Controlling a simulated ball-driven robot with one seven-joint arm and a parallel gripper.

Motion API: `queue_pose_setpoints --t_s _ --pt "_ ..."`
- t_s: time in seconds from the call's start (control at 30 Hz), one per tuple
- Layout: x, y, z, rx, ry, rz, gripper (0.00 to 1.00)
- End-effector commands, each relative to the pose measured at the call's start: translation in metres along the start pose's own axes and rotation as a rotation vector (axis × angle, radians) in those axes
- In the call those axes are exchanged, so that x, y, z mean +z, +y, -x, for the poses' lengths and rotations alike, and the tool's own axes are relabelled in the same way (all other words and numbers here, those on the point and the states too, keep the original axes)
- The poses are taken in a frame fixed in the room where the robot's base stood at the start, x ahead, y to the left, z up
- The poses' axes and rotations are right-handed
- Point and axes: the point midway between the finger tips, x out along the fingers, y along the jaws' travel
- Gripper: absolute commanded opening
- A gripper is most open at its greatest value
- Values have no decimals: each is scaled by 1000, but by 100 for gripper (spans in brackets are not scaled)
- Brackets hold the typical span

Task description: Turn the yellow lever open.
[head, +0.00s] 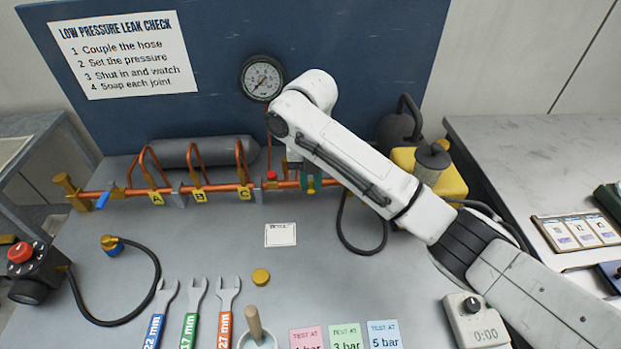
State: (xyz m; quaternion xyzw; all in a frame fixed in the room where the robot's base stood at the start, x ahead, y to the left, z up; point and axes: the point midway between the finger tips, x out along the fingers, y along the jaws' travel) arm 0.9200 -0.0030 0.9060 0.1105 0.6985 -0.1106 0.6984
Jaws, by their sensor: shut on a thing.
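A copper pipe (223,187) runs along the back of the bench, with tags A, B and C below its loops. A small yellow part, which looks like the yellow lever (311,187), shows at the pipe's right end. My gripper (311,178) is there, pointing down, with its greenish fingers around this part and shut on it. My white arm reaches in from the lower right and hides most of the gripper and the pipe's right end. How far the lever is turned cannot be told.
A red knob (271,176) sits on the pipe just left of my gripper, and a blue lever (102,201) at its left end. A round gauge (262,78) hangs on the blue board. Several wrenches lie in front. The bench's middle is mostly clear.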

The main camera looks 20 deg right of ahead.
Motion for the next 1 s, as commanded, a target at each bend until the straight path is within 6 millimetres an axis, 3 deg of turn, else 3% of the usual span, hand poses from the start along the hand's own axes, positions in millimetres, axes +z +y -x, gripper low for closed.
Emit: queue_pose_setpoints --t_s 0.47,1.0 --pt "0 4 3 0 1 -89 0" --pt "6 26 4 0 2 -555 0"
